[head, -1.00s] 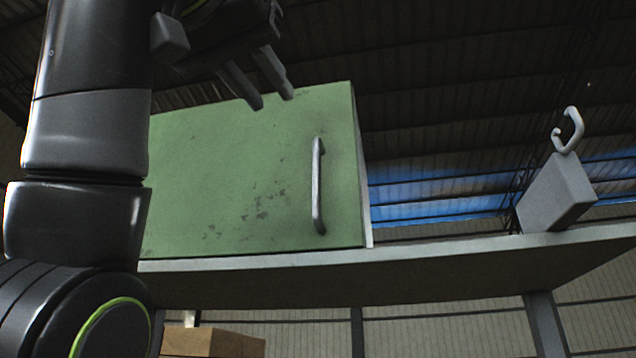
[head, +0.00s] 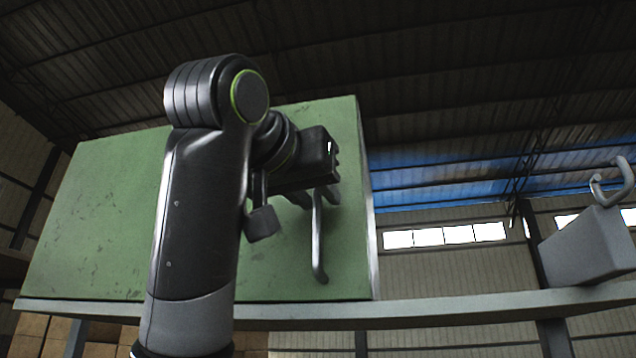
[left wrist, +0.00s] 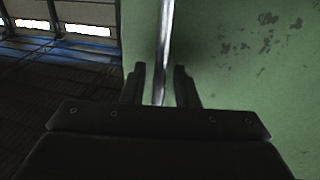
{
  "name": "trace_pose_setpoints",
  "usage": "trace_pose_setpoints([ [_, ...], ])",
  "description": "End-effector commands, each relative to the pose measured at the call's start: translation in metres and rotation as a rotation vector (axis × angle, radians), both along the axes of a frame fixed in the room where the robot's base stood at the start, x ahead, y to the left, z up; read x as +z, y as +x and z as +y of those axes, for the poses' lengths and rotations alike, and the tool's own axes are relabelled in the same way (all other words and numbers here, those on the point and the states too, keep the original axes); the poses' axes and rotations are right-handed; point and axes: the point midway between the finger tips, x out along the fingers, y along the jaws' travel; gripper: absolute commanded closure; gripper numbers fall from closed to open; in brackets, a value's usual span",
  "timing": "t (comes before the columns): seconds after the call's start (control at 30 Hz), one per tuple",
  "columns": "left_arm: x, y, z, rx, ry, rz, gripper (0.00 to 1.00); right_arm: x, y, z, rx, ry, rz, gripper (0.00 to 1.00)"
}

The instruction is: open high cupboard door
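The green cupboard door (head: 100,215) is closed, with a vertical metal bar handle (head: 318,240) near its right edge. My left gripper (head: 322,195) is in front of the door at the upper part of the handle. In the left wrist view the handle (left wrist: 166,40) runs between the two open fingers (left wrist: 160,85), with a gap seen on each side. The green door also fills the right side of that view (left wrist: 240,70). My left arm hides part of the door's middle in the head view. My right gripper is not in view.
The cupboard stands on a shelf (head: 450,306). A grey block with a hook-shaped metal piece (head: 590,245) stands on the shelf at the right. The shelf between it and the cupboard is clear. Cardboard-coloured boxes (head: 105,335) show below the shelf.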

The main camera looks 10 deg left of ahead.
Motion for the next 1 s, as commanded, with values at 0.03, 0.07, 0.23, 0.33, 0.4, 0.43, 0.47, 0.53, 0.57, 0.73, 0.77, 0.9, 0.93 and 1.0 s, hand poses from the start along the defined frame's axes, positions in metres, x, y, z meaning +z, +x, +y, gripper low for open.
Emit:
trace_pose_setpoints([
  [0.03,0.0012,0.0047,-0.0011,0.000,0.000,0.000,0.73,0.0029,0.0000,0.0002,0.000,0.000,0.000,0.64],
  [0.07,0.0010,0.0064,-0.0016,0.000,0.000,0.000,0.73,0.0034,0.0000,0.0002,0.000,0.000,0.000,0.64],
  [0.23,-0.0002,0.0112,-0.0025,0.000,0.000,0.000,0.73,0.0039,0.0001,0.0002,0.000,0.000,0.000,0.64],
  [0.33,-0.0004,0.0112,-0.0025,0.000,0.000,0.000,0.73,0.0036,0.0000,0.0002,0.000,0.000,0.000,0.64],
  [0.4,-0.0004,0.0111,-0.0025,0.000,0.000,0.000,0.73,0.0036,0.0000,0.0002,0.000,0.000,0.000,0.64],
  [0.43,-0.0003,0.0111,-0.0025,0.000,0.000,0.000,0.74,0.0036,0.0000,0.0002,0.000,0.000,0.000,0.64],
  [0.47,-0.0003,0.0111,-0.0025,-0.001,0.000,0.000,0.78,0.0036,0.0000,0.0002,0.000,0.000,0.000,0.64],
  [0.53,-0.0002,0.0110,-0.0025,0.000,0.000,-0.001,0.87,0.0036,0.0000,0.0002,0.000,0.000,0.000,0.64],
  [0.57,-0.0002,0.0110,-0.0025,-0.001,0.000,-0.001,0.91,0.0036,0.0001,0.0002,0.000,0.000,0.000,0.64],
  [0.73,-0.0001,0.0108,-0.0024,-0.001,0.000,-0.001,1.00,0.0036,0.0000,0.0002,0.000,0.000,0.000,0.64],
  [0.77,-0.0001,0.0108,-0.0024,-0.001,0.000,-0.001,1.00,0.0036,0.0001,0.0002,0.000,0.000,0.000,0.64],
  [0.9,0.0000,0.0107,-0.0024,-0.001,0.000,-0.001,1.00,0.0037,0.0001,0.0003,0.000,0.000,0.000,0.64],
  [0.93,0.0001,0.0109,-0.0023,-0.001,0.000,-0.001,1.00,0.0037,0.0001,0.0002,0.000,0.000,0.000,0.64],
  [1.0,0.0002,0.0113,-0.0019,-0.002,0.000,-0.001,1.00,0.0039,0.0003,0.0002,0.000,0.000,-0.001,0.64],
])
